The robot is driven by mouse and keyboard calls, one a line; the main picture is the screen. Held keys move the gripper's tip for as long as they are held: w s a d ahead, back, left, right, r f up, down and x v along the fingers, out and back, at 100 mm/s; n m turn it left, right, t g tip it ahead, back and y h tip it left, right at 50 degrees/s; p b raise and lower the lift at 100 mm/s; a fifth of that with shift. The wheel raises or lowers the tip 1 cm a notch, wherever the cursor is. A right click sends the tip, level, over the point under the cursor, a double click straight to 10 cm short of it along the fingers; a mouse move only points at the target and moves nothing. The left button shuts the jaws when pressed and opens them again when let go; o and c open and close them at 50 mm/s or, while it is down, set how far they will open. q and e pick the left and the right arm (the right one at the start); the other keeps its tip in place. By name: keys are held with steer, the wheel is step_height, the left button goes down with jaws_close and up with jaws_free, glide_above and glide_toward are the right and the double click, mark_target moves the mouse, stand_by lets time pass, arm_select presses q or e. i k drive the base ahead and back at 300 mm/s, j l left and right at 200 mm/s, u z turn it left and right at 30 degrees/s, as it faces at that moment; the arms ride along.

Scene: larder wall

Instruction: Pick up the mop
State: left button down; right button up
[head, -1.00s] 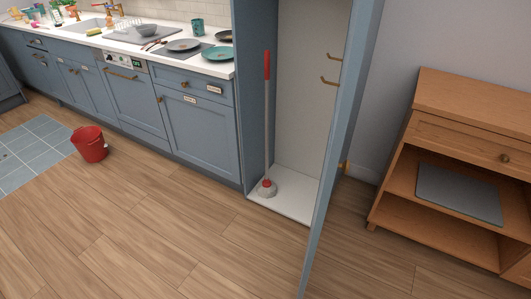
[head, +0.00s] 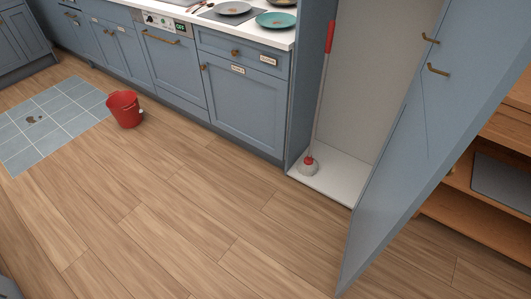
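The mop (head: 321,95) stands upright in the open tall blue cupboard, leaning slightly. It has a red grip (head: 331,36) at the top, a thin pale pole, and a grey-white head with a red collar (head: 308,165) resting on the cupboard's white floor (head: 338,181). Neither of my grippers shows in the head view.
The cupboard door (head: 430,130) stands open to the right of the mop and juts out into the room. A red bucket (head: 125,110) stands on the floor beside a blue tiled patch (head: 55,125). Blue counters line the back. The wooden floor (head: 200,215) in front is clear.

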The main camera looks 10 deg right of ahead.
mark_target(307, 165)
steer(key=i+j, duration=1)
steer(key=i, duration=0.25)
